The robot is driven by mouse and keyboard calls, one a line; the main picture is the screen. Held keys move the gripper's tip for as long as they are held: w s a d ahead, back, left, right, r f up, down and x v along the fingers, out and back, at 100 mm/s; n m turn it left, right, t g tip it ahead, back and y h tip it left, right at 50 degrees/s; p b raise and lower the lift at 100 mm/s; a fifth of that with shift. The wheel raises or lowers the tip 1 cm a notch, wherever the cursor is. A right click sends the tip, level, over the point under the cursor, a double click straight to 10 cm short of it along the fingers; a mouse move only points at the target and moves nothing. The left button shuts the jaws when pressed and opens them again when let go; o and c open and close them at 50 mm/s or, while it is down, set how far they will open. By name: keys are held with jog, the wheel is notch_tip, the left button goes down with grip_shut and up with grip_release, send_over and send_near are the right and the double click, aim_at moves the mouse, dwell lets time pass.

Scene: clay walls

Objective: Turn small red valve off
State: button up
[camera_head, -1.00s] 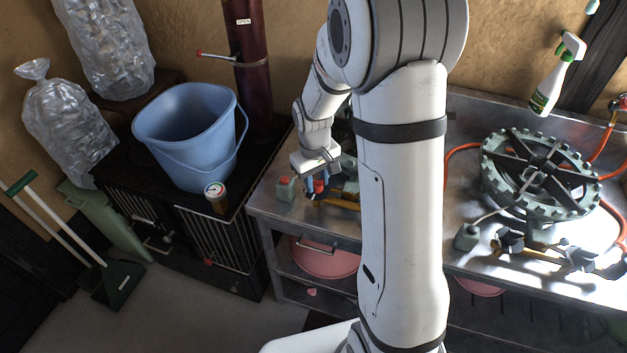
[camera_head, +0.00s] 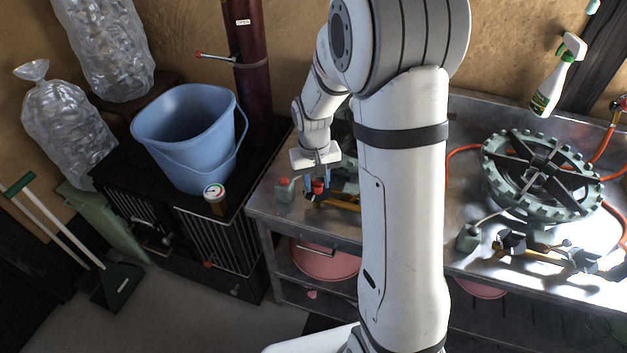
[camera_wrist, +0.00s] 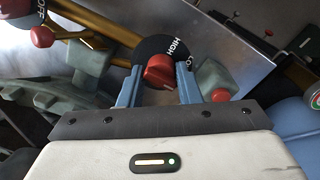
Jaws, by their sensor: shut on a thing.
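The small red valve knob (camera_wrist: 160,72) sits on a black disc (camera_wrist: 150,50) lettered "HIGH" and, partly hidden, "LO". My gripper (camera_wrist: 157,82) has one blue finger on each side of the knob and is shut on it. In the head view my gripper (camera_head: 317,180) reaches down to the red knob (camera_head: 318,187) at the left end of the metal bench. The disc's lettering is too small to read there.
A second red knob (camera_wrist: 42,37) beside "OFF" lettering and a grey-green block with a red top (camera_wrist: 221,95) flank the valve. A blue bucket (camera_head: 185,125) and gauge (camera_head: 215,193) stand left. A large toothed wheel (camera_head: 535,205) lies right on the bench (camera_head: 470,115).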

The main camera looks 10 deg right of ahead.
aim_at(315, 182)
jog(key=o, duration=0.9)
jog(key=shift+a+r, duration=0.15)
jog(key=shift+r, duration=1.8)
jog(key=shift+a+r, duration=0.1)
jog(key=shift+r, duration=1.85)
jog(key=s+r, duration=0.3)
jog(key=s, duration=0.3)
jog(key=s+r+t+p, duration=0.1)
jog(key=s+r, duration=0.2)
jog(key=s, duration=0.3)
jog(key=s+r+t+p, duration=0.1)
jog(key=s+r, duration=0.2)
jog(key=s, duration=0.3)
jog(key=shift+s+r+y, duration=0.3)
jog(key=shift+s+r, duration=0.05)
jog(key=shift+s+t, duration=0.3)
jog(key=shift+s, duration=0.1)
jog(key=shift+c, duration=0.2)
